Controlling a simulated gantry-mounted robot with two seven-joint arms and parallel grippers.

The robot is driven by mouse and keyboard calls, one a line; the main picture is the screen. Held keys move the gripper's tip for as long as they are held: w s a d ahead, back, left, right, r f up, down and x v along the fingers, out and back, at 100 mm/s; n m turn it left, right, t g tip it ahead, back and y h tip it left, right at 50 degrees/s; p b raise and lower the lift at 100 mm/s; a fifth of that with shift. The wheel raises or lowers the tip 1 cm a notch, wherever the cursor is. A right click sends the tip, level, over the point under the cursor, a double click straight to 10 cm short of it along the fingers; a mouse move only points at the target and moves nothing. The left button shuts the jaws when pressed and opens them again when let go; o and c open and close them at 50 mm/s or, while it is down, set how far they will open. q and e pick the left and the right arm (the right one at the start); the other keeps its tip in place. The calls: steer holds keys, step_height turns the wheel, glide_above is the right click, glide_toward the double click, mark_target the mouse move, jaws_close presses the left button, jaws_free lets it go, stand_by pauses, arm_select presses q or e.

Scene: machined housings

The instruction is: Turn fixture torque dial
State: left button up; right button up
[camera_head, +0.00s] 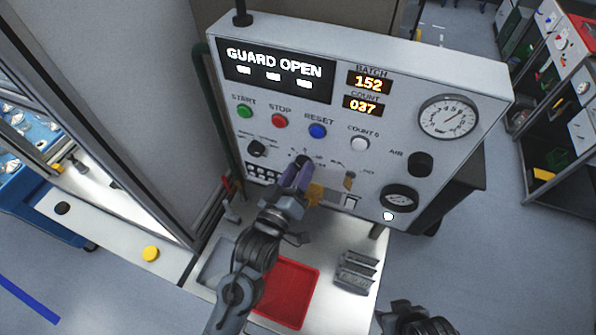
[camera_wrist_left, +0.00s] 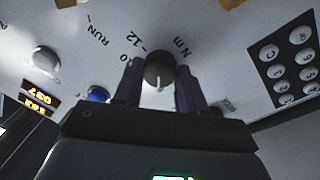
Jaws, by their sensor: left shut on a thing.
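The torque dial (camera_wrist_left: 160,70) is a dark round knob with a pale pointer line, on the grey control panel (camera_head: 375,65). In the left wrist view, "12" and "Nm" are printed around it. My left gripper (camera_head: 300,168) reaches up to the panel from the front. Its two purple-grey fingers stand on either side of the dial, shut on it; the left wrist view shows this gripper (camera_wrist_left: 160,82) too. In the head view the fingers partly hide the dial. A dark part of my right arm shows at the bottom right of the head view; its fingers are not visible.
A display reads "GUARD OPEN", batch 152, count 037. Beside the dial are another black knob (camera_head: 257,148), a key switch (camera_head: 349,181) and the blue reset button (camera_head: 317,131). A red tray (camera_head: 287,292) and grey metal parts (camera_head: 356,271) lie on the shelf below.

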arm_select(q)
steer(key=o, duration=1.1)
steer(key=shift+c, duration=0.2)
steer(key=b+v, duration=0.2)
steer(key=v, duration=0.8)
steer(key=shift+s+a, duration=0.15)
steer(key=shift+s, duration=0.25)
